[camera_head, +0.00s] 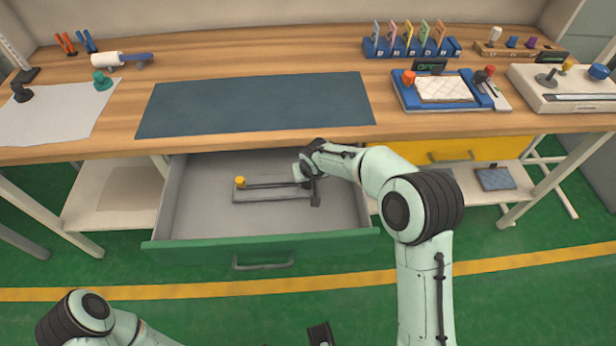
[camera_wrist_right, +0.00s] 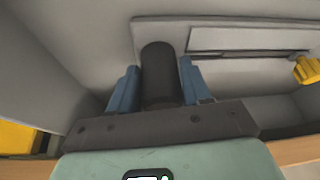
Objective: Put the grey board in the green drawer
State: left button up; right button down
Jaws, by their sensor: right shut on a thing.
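The green drawer (camera_head: 262,247) is pulled open below the workbench, with a grey interior. The grey board (camera_head: 250,198) lies inside it, apparently on or close to the drawer floor. It has a yellow knob (camera_head: 240,182) at its left end and a dark bar along it. My right gripper (camera_head: 308,183) reaches into the drawer at the board's right end. In the right wrist view its blue fingers (camera_wrist_right: 160,85) are shut around a black cylindrical handle (camera_wrist_right: 158,65) on the board (camera_wrist_right: 220,39). A dark part at the bottom edge looks like my left gripper (camera_head: 320,335); its jaws are unclear.
The wooden workbench (camera_head: 240,62) overhangs the drawer's back. A dark blue mat (camera_head: 255,104) lies on it. A yellow drawer (camera_head: 450,154) is shut to the right. A blue tray (camera_head: 408,99) and a control box (camera_head: 555,98) stand on the bench.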

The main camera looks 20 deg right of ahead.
jog(key=c, duration=0.5)
grip_release()
jog(key=v, duration=1.2)
jog(key=shift+p, duration=0.4)
